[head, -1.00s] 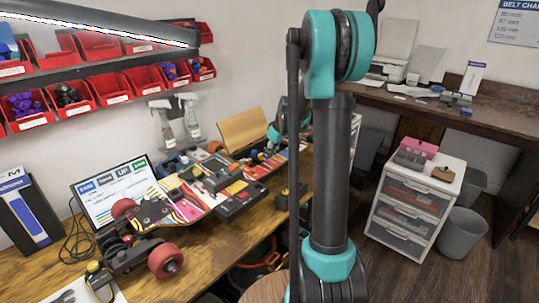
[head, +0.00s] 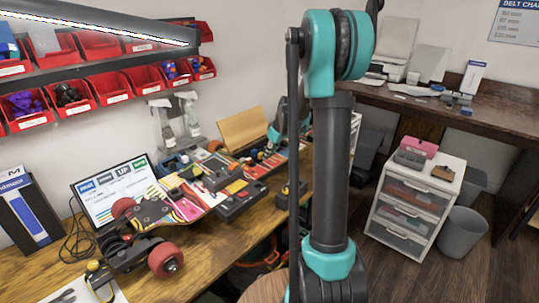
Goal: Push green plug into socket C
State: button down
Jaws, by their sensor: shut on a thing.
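My gripper (head: 270,148) is far back over the workbench, small and partly hidden behind my own upright arm. Its teal wrist shows just left of the dark arm link. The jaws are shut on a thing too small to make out. The gripper is low over a cluttered board area (head: 228,187) with coloured panels, dark boxes and small orange, yellow and blue parts. I cannot pick out the green plug or socket C at this size, nor tell whether the plug touches a socket.
A skateboard truck with red wheels (head: 165,259) and a monitor (head: 112,191) stand at the left of the wooden workbench (head: 200,255). Two spray bottles (head: 188,115) and a tan panel (head: 242,128) are behind. A white drawer unit (head: 417,205) and grey bin (head: 461,232) stand at right.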

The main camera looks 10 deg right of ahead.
jog(key=shift+f, duration=0.4)
dwell(0.3)
jog(key=c, duration=1)
grip_release()
jog(key=shift+r, duration=0.5)
jog(key=shift+r, duration=0.35)
jog(key=shift+r, duration=0.35)
jog(key=shift+r, duration=0.3)
